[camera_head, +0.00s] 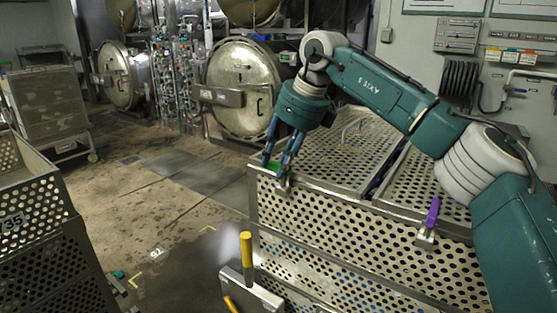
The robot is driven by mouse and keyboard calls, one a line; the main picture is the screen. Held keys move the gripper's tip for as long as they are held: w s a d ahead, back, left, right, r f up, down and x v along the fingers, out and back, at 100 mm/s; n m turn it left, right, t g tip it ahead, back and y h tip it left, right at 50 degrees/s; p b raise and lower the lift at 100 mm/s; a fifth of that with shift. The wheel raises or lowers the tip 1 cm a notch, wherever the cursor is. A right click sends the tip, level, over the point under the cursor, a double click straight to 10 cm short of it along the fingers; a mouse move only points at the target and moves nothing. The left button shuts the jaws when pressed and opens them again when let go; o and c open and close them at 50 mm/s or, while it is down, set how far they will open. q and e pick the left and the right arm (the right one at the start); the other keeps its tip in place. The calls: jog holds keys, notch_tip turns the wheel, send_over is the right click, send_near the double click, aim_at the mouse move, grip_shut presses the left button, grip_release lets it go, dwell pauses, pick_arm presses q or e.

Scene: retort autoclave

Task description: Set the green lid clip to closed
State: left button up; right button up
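The green lid clip (274,164) is at the top left front corner of a perforated metal basket (365,254). Only a bit of its green handle shows between and behind my fingers, so I cannot tell how it is set. My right gripper (276,170) reaches down to it with two blue fingers, their tips on either side of the green handle. The tips are slightly apart; whether they press on the handle is not clear. My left gripper is not in view.
A purple clip (433,212) stands on the same basket's front rim, to the right. A yellow-handled post (246,257) is in front of the basket. Another perforated basket (55,255) is at the left. Round autoclave doors (243,88) line the back. Floor between is mostly clear.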

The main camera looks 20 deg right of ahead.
grip_shut()
jog(key=m+t+h+b, duration=0.1)
jog(key=m+b, duration=0.1)
jog(key=m, duration=0.2)
jog(key=shift+w+f+b, duration=0.1)
jog(key=shift+w+b, duration=0.05)
jog(key=shift+b, duration=0.15)
jog(key=m+h+b, duration=0.1)
jog(key=m, duration=0.1)
jog(key=shift+w+d+m, duration=0.1)
jog(key=shift+m, duration=0.2)
jog(key=m+h, duration=0.1)
jog(key=m, duration=0.1)
jog(key=shift+m+h, duration=0.3)
jog(key=shift+m, duration=0.1)
jog(key=m, duration=0.2)
jog(key=m+h, duration=0.1)
jog(key=shift+w+d+r+m, duration=0.1)
jog(key=shift+d+r+m, duration=0.1)
jog(key=shift+m, duration=0.2)
jog(key=m, duration=0.1)
jog(key=m+g+h+p, duration=0.1)
jog(key=m, duration=0.2)
jog(key=shift+d+m+g+h+p, duration=0.25)
jog(key=shift+m+g+h+p, duration=0.05)
jog(key=shift+h, duration=0.1)
